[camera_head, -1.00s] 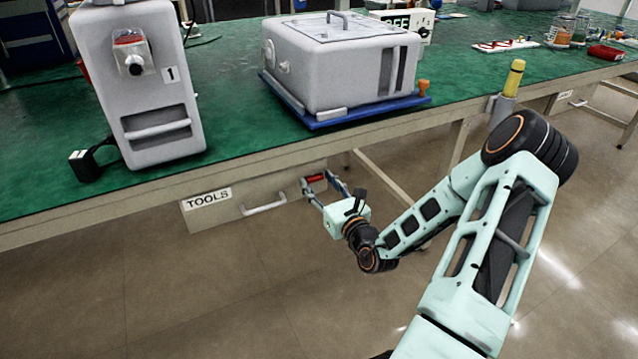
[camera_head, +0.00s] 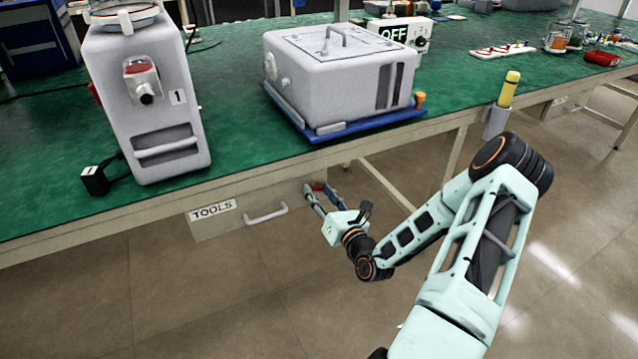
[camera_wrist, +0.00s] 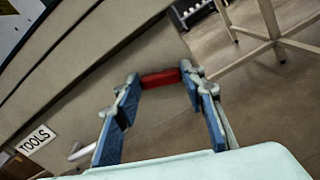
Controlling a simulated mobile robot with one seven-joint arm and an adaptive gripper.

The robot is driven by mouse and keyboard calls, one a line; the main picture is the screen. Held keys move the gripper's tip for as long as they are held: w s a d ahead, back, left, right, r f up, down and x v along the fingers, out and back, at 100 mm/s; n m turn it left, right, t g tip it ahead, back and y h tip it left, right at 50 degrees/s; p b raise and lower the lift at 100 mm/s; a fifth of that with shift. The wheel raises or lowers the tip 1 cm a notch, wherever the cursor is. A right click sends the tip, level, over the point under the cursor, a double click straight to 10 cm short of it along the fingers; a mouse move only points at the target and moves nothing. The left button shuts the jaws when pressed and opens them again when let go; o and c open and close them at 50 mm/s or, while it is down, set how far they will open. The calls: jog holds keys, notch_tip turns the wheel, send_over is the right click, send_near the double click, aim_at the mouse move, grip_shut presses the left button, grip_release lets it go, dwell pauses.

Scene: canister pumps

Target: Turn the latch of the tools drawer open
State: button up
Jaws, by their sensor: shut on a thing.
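The tools drawer (camera_head: 235,222) is under the green bench, with a TOOLS label and a pale bar handle (camera_head: 265,214). It appears closed. The red latch (camera_head: 316,187) is at the drawer's right end. In the wrist view the red latch (camera_wrist: 160,78) is a short bar between my fingertips, at a slant to the drawer's edges. My gripper (camera_head: 318,190) is shut on the latch, one finger at each end of the bar; the wrist view shows my gripper (camera_wrist: 161,82) with blue-padded fingers. The latch's mount is hidden.
The bench edge (camera_head: 110,222) runs just above the drawer. A bench leg (camera_head: 385,185) stands to the right of my gripper. A grey pump (camera_head: 145,110) and a grey canister box on a blue tray (camera_head: 370,128) stand on top. The floor below is clear.

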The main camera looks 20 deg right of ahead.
jog(key=m+p, duration=0.6)
jog(key=shift+r+m, duration=0.1)
jog(key=shift+m, duration=0.2)
jog(key=m+p, duration=0.2)
jog(key=m, duration=0.1)
jog(key=shift+d+m, duration=0.1)
jog(key=shift+m, duration=0.2)
jog(key=shift+f+m+p, duration=0.15)
jog(key=shift+m+p, duration=0.3)
jog(key=shift+m, duration=0.5)
jog(key=shift+f+m+p, duration=0.15)
jog(key=shift+m+p, duration=0.25)
jog(key=shift+m, duration=0.55)
jog(key=o, duration=1.2)
jog(key=shift+c, duration=0.2)
jog(key=s, duration=1.2)
jog(key=shift+d, duration=0.2)
